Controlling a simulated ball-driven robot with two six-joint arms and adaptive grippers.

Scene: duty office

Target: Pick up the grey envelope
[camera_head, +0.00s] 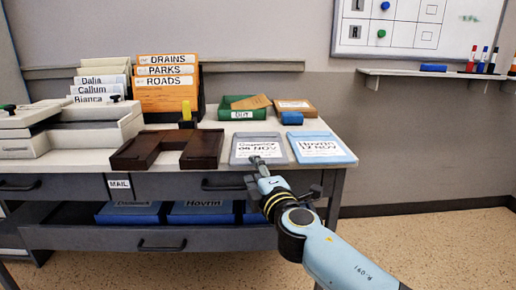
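The grey envelope (240,156) lies flat on the desk top near its front edge, with a white label that reads 04 NOV on its second line. A blue envelope (343,157) with a white label lies right beside it on the right. My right gripper (257,162) reaches in from the lower right, its tip overlapping the front part of the grey envelope. Its fingers show small and close together, so I cannot tell whether they are open or shut or touch the envelope. My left gripper is not in view.
A dark brown tray (131,155) stands left of the envelopes. Behind are a green tray (231,113), a blue block (292,118) and orange file dividers (166,99). A white box (84,132) fills the left. Open floor (440,245) lies to the right.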

